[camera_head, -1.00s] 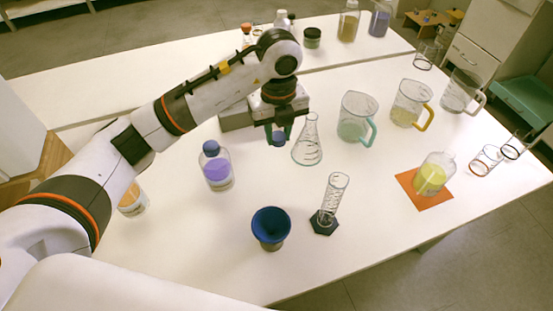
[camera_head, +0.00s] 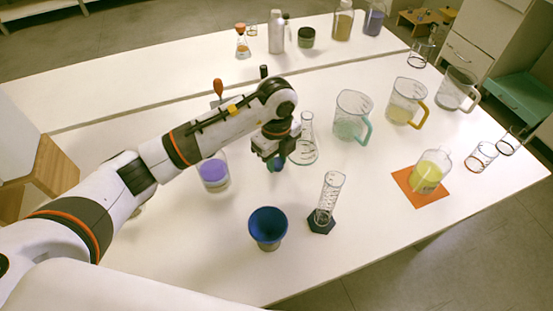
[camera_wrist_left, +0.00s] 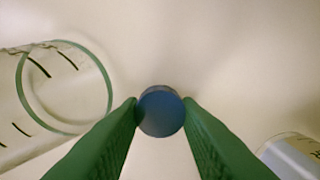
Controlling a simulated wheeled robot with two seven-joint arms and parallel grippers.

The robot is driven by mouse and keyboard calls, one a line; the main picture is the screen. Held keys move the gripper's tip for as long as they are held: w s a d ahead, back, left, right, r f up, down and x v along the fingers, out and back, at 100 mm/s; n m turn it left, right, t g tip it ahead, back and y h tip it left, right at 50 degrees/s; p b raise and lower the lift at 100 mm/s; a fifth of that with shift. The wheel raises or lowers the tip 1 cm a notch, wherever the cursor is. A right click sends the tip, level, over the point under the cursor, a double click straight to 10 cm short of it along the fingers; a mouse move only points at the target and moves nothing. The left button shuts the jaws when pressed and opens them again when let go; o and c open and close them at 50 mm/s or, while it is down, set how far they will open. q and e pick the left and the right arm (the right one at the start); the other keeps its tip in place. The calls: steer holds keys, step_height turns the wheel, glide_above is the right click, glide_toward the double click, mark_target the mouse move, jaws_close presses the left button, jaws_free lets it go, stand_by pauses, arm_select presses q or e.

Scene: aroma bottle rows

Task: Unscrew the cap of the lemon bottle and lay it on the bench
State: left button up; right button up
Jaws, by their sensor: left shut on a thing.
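My left gripper (camera_head: 276,163) is shut on a small blue cap, which sits between its green fingertips in the left wrist view (camera_wrist_left: 161,111). The gripper is low over the white bench, just in front of the conical flask (camera_head: 305,150). I cannot tell whether the cap touches the bench. The bottle with yellow liquid (camera_head: 428,176) stands upright on an orange mat at the right, and no cap shows on its neck. My right gripper is not in view.
A bottle with purple liquid (camera_head: 214,173) stands left of the gripper, its top hidden by my arm. A blue funnel (camera_head: 268,228) and a measuring cylinder (camera_head: 327,198) stand in front. Beakers (camera_head: 351,118) stand behind right. Bare bench (camera_head: 370,215) lies between cylinder and mat.

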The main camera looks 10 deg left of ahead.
mark_target(277, 162)
arm_select(q)
steer(key=shift+f, duration=0.4)
steer(key=shift+f, duration=0.2)
steer(key=o, duration=1.1)
steer(key=shift+r, duration=0.1)
step_height(277, 162, up, 12)
